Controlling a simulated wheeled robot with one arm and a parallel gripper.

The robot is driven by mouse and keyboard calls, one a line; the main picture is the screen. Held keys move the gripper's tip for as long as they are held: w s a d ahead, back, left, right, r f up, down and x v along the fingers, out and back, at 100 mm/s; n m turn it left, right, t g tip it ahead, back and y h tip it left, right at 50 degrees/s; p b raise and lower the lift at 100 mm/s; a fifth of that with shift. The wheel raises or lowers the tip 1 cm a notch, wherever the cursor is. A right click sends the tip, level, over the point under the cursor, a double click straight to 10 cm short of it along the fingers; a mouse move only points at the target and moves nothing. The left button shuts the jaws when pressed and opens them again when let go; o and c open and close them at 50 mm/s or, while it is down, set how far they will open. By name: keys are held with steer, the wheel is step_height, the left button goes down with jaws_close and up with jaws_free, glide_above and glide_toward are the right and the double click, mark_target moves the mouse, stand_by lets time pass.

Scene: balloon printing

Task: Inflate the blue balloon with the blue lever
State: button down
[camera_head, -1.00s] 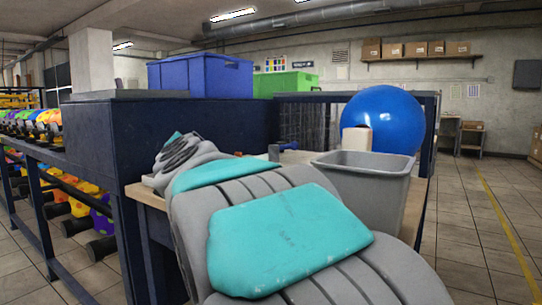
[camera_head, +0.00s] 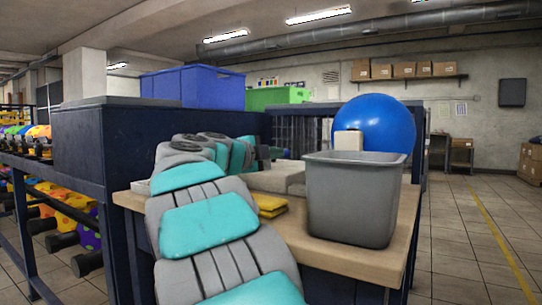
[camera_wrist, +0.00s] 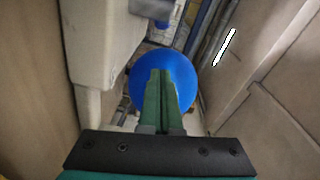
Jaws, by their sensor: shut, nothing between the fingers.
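The blue balloon (camera_head: 374,124) is large and round, fixed beside a pale block at the back of the table in the head view. In the wrist view the balloon (camera_wrist: 140,83) lies straight beyond my gripper (camera_wrist: 162,75), whose green fingers are shut together with nothing between them. The fingers overlap the balloon in that picture; I cannot tell the gap. A small blue piece, perhaps the blue lever (camera_wrist: 162,24), shows under a grey cylinder at the top of the wrist view. In the head view my gripper is not clear at the end of my arm.
A grey bin (camera_head: 350,200) stands on the wooden table (camera_head: 370,258), right of my arm. A folded yellow item (camera_head: 268,204) lies beside my arm. A blue crate (camera_head: 210,87) and a green crate (camera_head: 275,98) stand behind.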

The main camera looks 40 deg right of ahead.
steer(key=x, duration=0.6)
steer(key=shift+d, duration=0.15)
steer(key=shift+w+d+f, duration=0.1)
steer(key=shift+w+f, duration=0.1)
steer(key=shift+w, duration=0.8)
steer(key=shift+w+f, duration=0.15)
steer(key=shift+w, duration=0.9)
